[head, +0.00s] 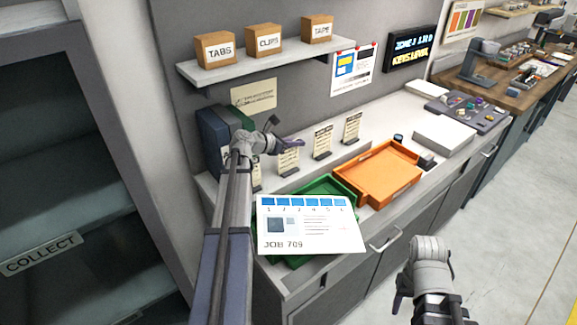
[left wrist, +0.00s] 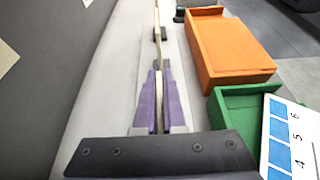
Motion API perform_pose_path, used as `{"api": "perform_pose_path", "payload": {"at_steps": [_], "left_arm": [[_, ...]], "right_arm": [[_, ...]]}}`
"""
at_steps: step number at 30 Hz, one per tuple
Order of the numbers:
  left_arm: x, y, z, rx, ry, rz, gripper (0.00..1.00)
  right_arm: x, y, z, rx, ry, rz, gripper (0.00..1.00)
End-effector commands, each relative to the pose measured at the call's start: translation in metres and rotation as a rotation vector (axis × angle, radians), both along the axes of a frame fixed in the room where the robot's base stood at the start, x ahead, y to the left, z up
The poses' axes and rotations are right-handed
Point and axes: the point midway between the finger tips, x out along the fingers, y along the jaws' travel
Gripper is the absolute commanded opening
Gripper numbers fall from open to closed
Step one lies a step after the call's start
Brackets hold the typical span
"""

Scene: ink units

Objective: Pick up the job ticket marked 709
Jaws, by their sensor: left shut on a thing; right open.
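The job ticket (head: 310,226), a white card printed JOB 709 with a row of blue boxes, lies over the green tray (head: 329,187) at the counter's front edge. Its corner also shows in the left wrist view (left wrist: 290,142). My left gripper (head: 292,143) is behind the ticket, at the row of small standing cards. It is shut on a thin cream card (head: 288,162), which shows edge-on between the purple fingers in the left wrist view (left wrist: 159,105). My right gripper (head: 399,297) is open, low in front of the counter, its fingers partly hidden.
An orange tray (head: 378,174) stands right of the green one. More small cards (head: 322,142) stand behind it. A shelf (head: 262,62) with three labelled boxes hangs above. White paper (head: 443,136) lies farther right. The floor at right is clear.

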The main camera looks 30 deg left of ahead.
Motion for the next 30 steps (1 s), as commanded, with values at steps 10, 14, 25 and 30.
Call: {"api": "perform_pose_path", "payload": {"at_steps": [10,14,25,30], "left_arm": [[0.0,0.0,0.001,0.0,0.0,0.0,0.0],[0.0,0.0,0.005,0.0,0.0,0.0,0.0],[0.0,0.0,0.048,0.0,0.0,0.0,0.0],[0.0,0.0,0.075,0.0,0.0,0.0,0.0]], "right_arm": [[0.0,0.0,0.001,0.0,0.0,0.0,0.5],[0.0,0.0,0.005,0.0,0.0,0.0,0.5],[0.0,0.0,0.048,0.0,0.0,0.0,0.5],[0.0,0.0,0.075,0.0,0.0,0.001,0.5]]}}
